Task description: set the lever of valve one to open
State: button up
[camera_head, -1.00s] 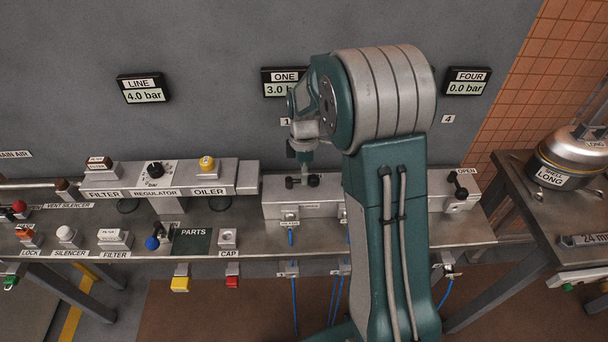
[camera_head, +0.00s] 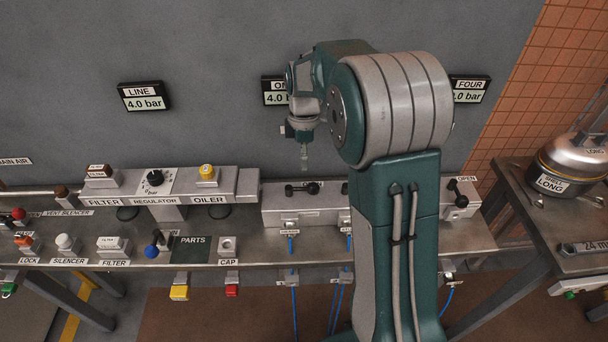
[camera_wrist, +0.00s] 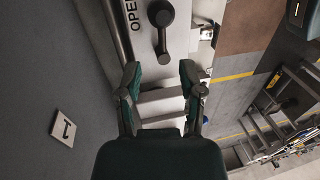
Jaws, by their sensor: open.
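The black lever of valve one (camera_head: 302,188) lies lengthwise along the top of the grey valve block (camera_head: 275,211). In the wrist view the lever (camera_wrist: 164,32) shows a large round knob at one end, beside an OPEN label (camera_wrist: 131,14). My gripper (camera_head: 305,160) points down above the lever, apart from it and empty. In the wrist view its two fingers (camera_wrist: 160,79) are spread, with the lever beyond their tips. The gauge marked ONE (camera_head: 273,91) reads 4.0 bar, partly hidden by my arm.
My arm hides the middle valves. Valve four's lever (camera_head: 459,190) stands tilted at the right of the bench. The regulator (camera_head: 155,181) and oiler (camera_head: 208,176) stand left of the valve block.

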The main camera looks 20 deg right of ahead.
jog(key=shift+w+d+r, duration=0.1)
jog(key=shift+w+r, duration=0.15)
jog(key=shift+r, duration=0.9)
jog(key=shift+w+d+r, duration=0.1)
jog(key=shift+w+r, duration=0.1)
jog(key=shift+r, duration=0.9)
jog(key=shift+a, duration=0.1)
jog(key=s+a+r+m+t, duration=0.2)
jog(key=s+m, duration=0.2)
jog(key=s, duration=0.4)
jog(key=s+a+r+m+t, duration=0.1)
jog(key=s+r+m+t, duration=0.2)
jog(key=s+m, duration=0.2)
jog(key=s+a+r+m+t, duration=0.2)
jog(key=s+m, duration=0.3)
jog(key=s, duration=0.7)
jog(key=shift+a+r+t+h, duration=0.15)
jog(key=shift+a+t+h, duration=0.15)
jog(key=shift+h, duration=0.1)
jog(key=shift+s+d, duration=0.1)
jog(key=shift+d, duration=0.05)
